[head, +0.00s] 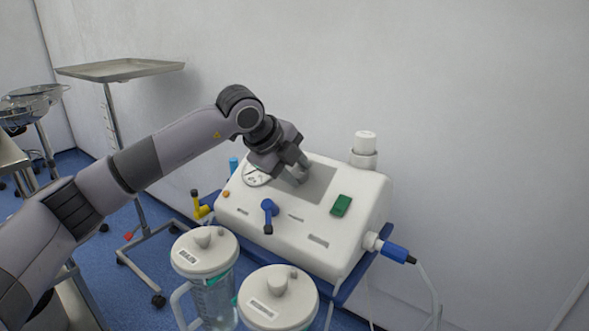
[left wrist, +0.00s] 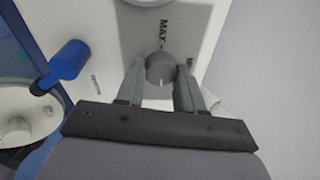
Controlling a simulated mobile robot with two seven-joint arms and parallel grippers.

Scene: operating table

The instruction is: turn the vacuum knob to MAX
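The suction machine (head: 300,228) is a white box with a sloped top panel. Its vacuum knob (left wrist: 160,70) is grey and round, with a pale line on its lower side in the left wrist view. The printed MAX label (left wrist: 164,28) is above the knob in that view. My left gripper (left wrist: 161,75) has one finger on each side of the knob, and the knob fills the gap between them. In the head view my left gripper (head: 296,172) is down at the panel and hides the knob. My right gripper is not in view.
A round gauge (head: 256,177) is beside the gripper. A green switch (head: 341,206) and a blue lever (head: 269,212) are on the machine. Two lidded canisters (head: 204,252) stand in front. A steel tray stand (head: 120,69) is behind at left.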

